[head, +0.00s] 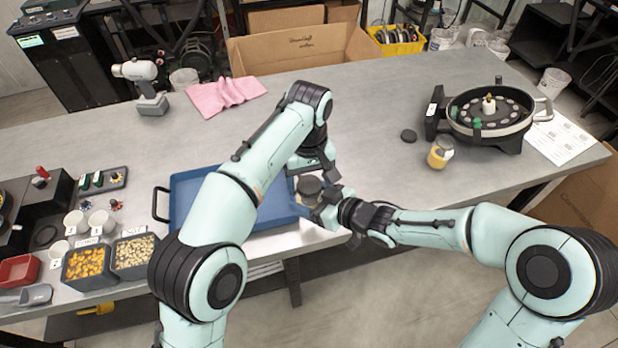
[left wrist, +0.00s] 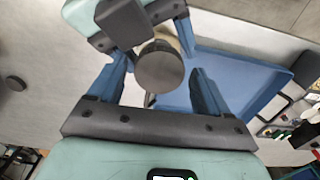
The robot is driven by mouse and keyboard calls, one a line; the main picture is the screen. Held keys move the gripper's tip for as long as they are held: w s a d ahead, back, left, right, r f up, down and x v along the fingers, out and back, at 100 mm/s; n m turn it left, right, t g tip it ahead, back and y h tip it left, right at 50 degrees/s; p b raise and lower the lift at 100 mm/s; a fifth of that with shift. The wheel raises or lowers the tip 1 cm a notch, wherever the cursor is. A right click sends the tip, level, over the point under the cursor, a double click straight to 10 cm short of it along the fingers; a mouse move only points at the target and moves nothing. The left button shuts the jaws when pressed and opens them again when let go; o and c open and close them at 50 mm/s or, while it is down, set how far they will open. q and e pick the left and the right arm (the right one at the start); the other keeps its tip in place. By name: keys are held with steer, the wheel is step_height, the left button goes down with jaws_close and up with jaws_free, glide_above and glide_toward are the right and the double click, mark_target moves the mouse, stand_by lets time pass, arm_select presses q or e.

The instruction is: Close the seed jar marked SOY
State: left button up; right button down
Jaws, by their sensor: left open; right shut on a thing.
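A jar (head: 308,200) with a dark round top (head: 309,185) stands upright at the front of the table, by the blue tray's right edge. My right gripper (head: 325,208) is shut on this jar from the right. My left gripper (head: 315,172) is open above it. In the left wrist view the dark top (left wrist: 160,68) lies between my left fingers, with gaps at its sides. My right gripper (left wrist: 132,25) shows beyond it. A second, yellow jar (head: 437,157) stands to the right, near a loose dark lid (head: 408,136). No SOY marking is readable.
The blue tray (head: 185,187) lies left of the held jar, partly behind my left arm. A round seed meter (head: 490,112) stands at the right. Seed bins (head: 88,264) and cups are at the left. The middle back of the table is clear.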

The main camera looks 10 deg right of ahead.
arm_select(q)
steer(key=c, duration=1.1)
steer(key=o, duration=1.2)
steer(key=shift+r, duration=2.25)
steer(key=shift+c, duration=0.5)
steer(key=shift+r, duration=0.1)
